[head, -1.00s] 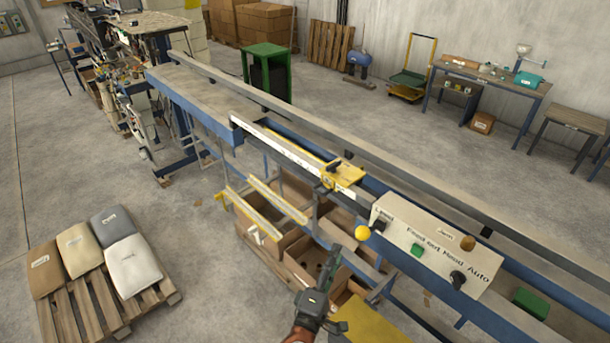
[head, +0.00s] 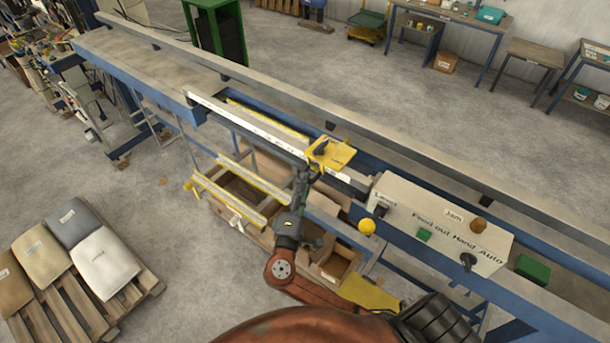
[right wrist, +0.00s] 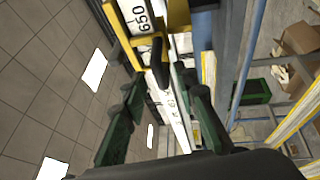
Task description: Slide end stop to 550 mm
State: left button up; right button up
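The yellow end stop (head: 335,154) sits on the white scale rail (head: 250,124), near its right end. In the right wrist view the end stop (right wrist: 182,14) shows at the top, with the number 650 readable beside its yellow frame and a dark lever pointing down from it. My right gripper (head: 309,172) is at the front side of the end stop, close to its lever. In the right wrist view its two green-black fingers (right wrist: 160,88) are apart, with the lever and rail between them; contact cannot be told. My left gripper is not in view.
The rail left of the stop looks clear. Cardboard boxes (head: 335,262) lie below the bench. A pallet (head: 60,310) with sacks is at lower left.

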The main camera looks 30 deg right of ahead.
jog(key=shift+x, duration=1.2)
jog(key=shift+f, duration=0.1)
jog(key=c, duration=0.4)
grip_shut()
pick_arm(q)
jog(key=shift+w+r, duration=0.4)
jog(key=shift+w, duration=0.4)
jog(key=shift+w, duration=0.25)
